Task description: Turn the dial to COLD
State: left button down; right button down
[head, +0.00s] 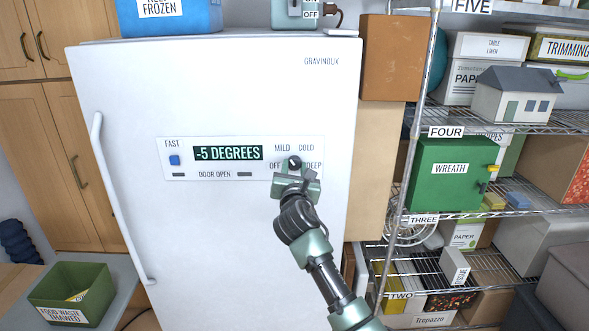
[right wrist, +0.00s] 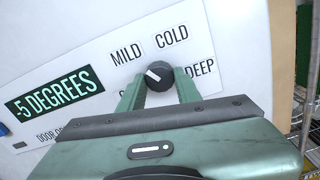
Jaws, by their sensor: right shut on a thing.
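The black dial (head: 295,161) is on the control panel (head: 180,145) of the white freezer, among the labels MILD, COLD, DEEP and OFF. In the right wrist view the dial (right wrist: 162,74) has a white mark on its left side, pointing left, roughly toward MILD rather than COLD (right wrist: 172,39). The display (head: 228,153) reads -5 DEGREES. My right gripper (head: 294,170) is shut on the dial, one green finger (right wrist: 131,93) on each side. OFF is mostly hidden by the gripper in the right wrist view. My left gripper is not in view.
The freezer door (head: 220,250) has a long handle (head: 117,195) at left. A blue FAST button (head: 174,160) is on the panel. Wire shelves (head: 550,125) with boxes stand at the right, and a green food-waste bin (head: 70,283) is low at left.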

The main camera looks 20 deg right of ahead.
jog(key=m, duration=0.6)
jog(key=shift+f+m, duration=0.1)
jog(key=shift+m, duration=0.3)
jog(key=m+b, duration=0.1)
jog(key=m, duration=0.2)
jog(key=shift+m+b, duration=0.7)
jog(key=shift+m, duration=1.2)
jog(key=c, duration=1)
grip_release()
